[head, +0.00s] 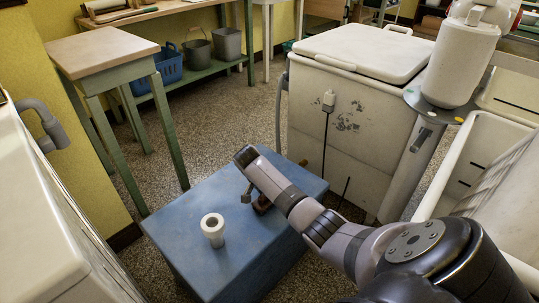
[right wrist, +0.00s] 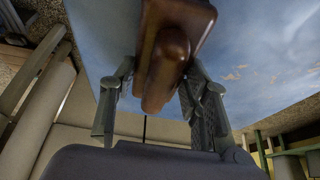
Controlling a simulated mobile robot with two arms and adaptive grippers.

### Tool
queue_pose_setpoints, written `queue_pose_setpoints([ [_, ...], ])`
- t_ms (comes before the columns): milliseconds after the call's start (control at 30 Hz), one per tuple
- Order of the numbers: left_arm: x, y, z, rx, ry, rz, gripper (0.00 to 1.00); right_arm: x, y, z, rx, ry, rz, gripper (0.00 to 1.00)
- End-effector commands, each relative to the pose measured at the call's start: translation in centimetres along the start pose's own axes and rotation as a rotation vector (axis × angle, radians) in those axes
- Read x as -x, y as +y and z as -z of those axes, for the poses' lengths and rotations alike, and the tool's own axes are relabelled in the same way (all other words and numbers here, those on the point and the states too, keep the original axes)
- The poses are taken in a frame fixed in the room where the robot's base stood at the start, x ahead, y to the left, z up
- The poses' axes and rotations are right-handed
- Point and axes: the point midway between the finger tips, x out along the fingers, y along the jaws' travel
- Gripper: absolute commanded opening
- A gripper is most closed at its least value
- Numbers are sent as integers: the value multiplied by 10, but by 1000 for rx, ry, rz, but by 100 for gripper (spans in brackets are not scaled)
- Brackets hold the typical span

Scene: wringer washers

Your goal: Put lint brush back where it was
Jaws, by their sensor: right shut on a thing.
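The lint brush (right wrist: 178,22) has a brown wooden body with a rounded handle (right wrist: 160,85) in the right wrist view. My right gripper (right wrist: 155,108) is shut on the brush, with a finger on each side of its handle. In the head view my right gripper (head: 250,195) is low over the far right part of the blue stand (head: 185,207). A small brown part of the brush (head: 263,205) shows beside the fingers. I cannot tell if the brush touches the stand's top. My left gripper is not in view.
A white hollow cylinder (head: 213,230) stands on the blue stand's top. A white washer with a closed lid (head: 365,45) stands behind it to the right, and another white appliance (head: 40,220) at left. A small wooden-topped table (head: 102,50) stands at back left. Speckled floor (head: 220,125) lies clear behind the stand.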

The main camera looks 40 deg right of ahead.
Motion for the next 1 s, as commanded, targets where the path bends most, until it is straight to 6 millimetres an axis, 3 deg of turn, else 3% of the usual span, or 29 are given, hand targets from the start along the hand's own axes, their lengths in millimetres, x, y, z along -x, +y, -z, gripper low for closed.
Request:
queue_pose_setpoints([
  [267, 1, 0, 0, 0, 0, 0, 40, -3, 0, -1, -1, -1, 1, 21],
  [300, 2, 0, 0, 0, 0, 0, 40, -2, 0, -1, -1, 0, 0, 46],
  [567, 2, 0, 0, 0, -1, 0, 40, -2, 0, -1, 0, 0, 0, 63],
  [1000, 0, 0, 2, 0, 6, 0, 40, 6, 0, 0, 0, -1, 0, 63],
])
